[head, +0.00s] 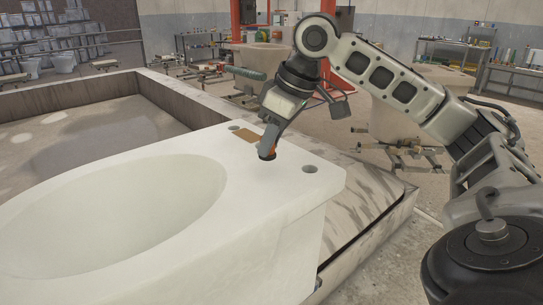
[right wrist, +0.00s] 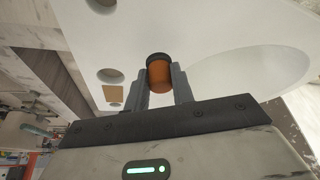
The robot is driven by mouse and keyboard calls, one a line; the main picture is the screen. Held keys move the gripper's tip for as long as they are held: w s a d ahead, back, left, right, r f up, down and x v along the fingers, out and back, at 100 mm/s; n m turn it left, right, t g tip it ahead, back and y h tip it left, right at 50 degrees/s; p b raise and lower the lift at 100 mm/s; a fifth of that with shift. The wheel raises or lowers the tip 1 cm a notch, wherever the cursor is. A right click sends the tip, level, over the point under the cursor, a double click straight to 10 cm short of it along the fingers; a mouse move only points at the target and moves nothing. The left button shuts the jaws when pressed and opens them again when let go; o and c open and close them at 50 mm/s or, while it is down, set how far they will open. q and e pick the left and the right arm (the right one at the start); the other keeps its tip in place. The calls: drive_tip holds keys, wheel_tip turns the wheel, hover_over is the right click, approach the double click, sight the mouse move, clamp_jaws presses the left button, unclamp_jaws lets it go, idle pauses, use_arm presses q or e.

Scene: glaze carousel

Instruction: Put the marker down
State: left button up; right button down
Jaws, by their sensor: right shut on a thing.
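My right gripper (head: 270,143) is low over the flat rear deck of a white ceramic toilet bowl piece (head: 190,150). In the right wrist view its two fingers (right wrist: 161,88) are shut on the marker (right wrist: 160,76), a short orange cylinder with a dark end. In the head view only a bit of orange and the dark end of the marker (head: 267,154) show below the fingers. The dark end is at or very near the deck; I cannot tell whether it touches. My left gripper is not in view.
A brown rectangular patch (head: 245,135) lies on the deck just left of the gripper. The deck has round holes, one at the right (head: 310,169). The wide basin (head: 130,210) opens at the front left. A low-walled platform (head: 90,95) surrounds the piece; workbenches stand behind.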

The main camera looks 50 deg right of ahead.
sight(271, 155)
wheel_tip(271, 155, down, 3)
drive_tip(key=shift+r+b, duration=0.1)
drive_tip(key=shift+b, duration=0.3)
drive_tip(key=shift+f, duration=0.25)
drive_tip(key=c, duration=1.2)
unclamp_jaws()
drive_tip(key=shift+r, duration=0.1)
